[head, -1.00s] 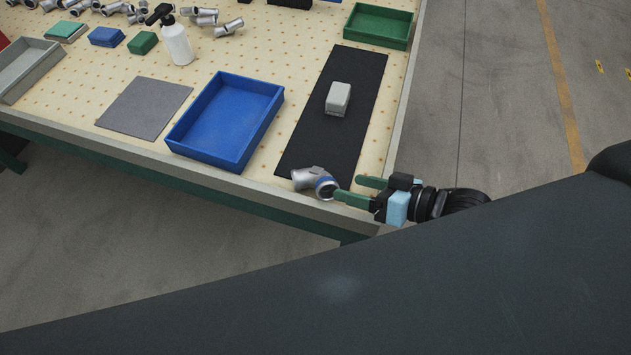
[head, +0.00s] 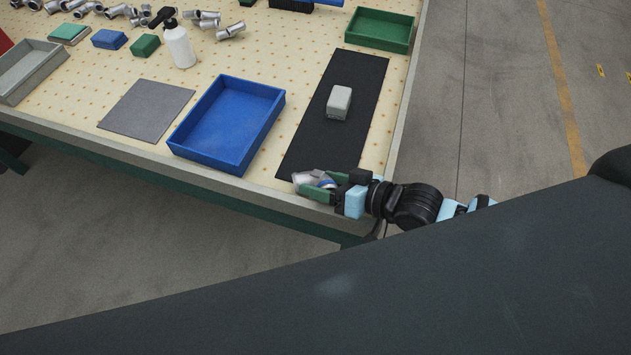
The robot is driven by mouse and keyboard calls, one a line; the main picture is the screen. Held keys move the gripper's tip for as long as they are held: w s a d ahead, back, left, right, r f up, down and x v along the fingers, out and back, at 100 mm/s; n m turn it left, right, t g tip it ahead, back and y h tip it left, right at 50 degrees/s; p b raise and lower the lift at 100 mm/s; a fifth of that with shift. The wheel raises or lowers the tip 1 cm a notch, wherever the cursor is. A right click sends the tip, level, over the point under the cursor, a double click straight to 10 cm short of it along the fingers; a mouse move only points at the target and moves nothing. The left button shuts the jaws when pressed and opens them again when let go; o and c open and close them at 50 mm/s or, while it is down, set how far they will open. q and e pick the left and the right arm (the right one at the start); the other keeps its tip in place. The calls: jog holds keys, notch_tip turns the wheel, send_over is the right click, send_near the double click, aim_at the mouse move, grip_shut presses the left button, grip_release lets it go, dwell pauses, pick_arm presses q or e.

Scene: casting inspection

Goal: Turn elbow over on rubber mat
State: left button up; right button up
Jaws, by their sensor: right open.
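My right gripper (head: 314,182) reaches in from the right with green fingers. It is open, with one finger on the far side and one on the near side of the elbow. The fingers and palm hide much of the elbow, and I cannot tell whether they touch it. My left gripper is not in view.
A light grey block (head: 339,102) sits mid-mat. A blue tray (head: 182,150) stands left of the mat, with a grey pad (head: 147,109) beyond. A green tray (head: 379,45) is at the far right. A spray bottle (head: 180,47) and several metal fittings (head: 229,30) are farther back.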

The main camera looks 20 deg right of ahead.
aim_at(322, 185)
jog(key=c, duration=1.2)
jog(key=shift+r, duration=0.15)
jog(key=shift+r, duration=0.35)
notch_tip(322, 185, up, 2)
jog(key=shift+r, duration=0.2)
jog(key=shift+s+a+r, duration=0.2)
jog(key=shift+s+a, duration=0.25)
jog(key=shift+s, duration=0.1)
jog(key=s+a, duration=0.2)
jog(key=s, duration=0.2)
jog(key=s+a+r, duration=0.1)
jog(key=s+a, duration=0.2)
jog(key=s, duration=0.1)
jog(key=s+a, duration=0.3)
jog(key=s, duration=0.1)
jog(key=shift+s+r, duration=0.15)
